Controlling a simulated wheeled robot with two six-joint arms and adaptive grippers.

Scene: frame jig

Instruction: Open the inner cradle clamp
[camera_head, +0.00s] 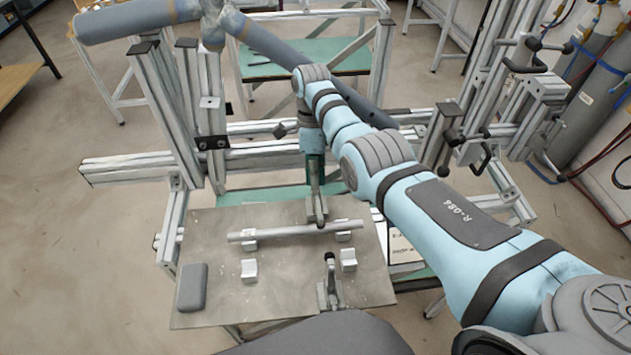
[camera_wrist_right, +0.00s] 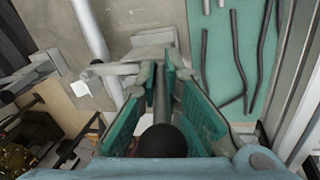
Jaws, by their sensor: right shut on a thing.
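A toggle clamp (camera_head: 317,208) stands at the far edge of the grey jig plate (camera_head: 215,232), by a grey tube (camera_head: 285,232). My right gripper (camera_head: 315,178) reaches down over it from above. In the right wrist view, the teal finger pads (camera_wrist_right: 158,82) are closed around the clamp's upright lever, whose black knob (camera_wrist_right: 163,141) shows between them. The clamp's base (camera_wrist_right: 150,42) lies just beyond the fingertips. A second clamp (camera_head: 329,285) stands at the near side of the plate with its lever upright. My left gripper is out of view.
The tube rests across the far cradle blocks (camera_head: 249,245); the near blocks (camera_head: 348,258) are empty. A grey pad (camera_head: 192,287) lies at the plate's left. Aluminium frame posts (camera_head: 165,110) stand behind and left. Dark rods (camera_wrist_right: 236,60) lie on a green surface in the right wrist view.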

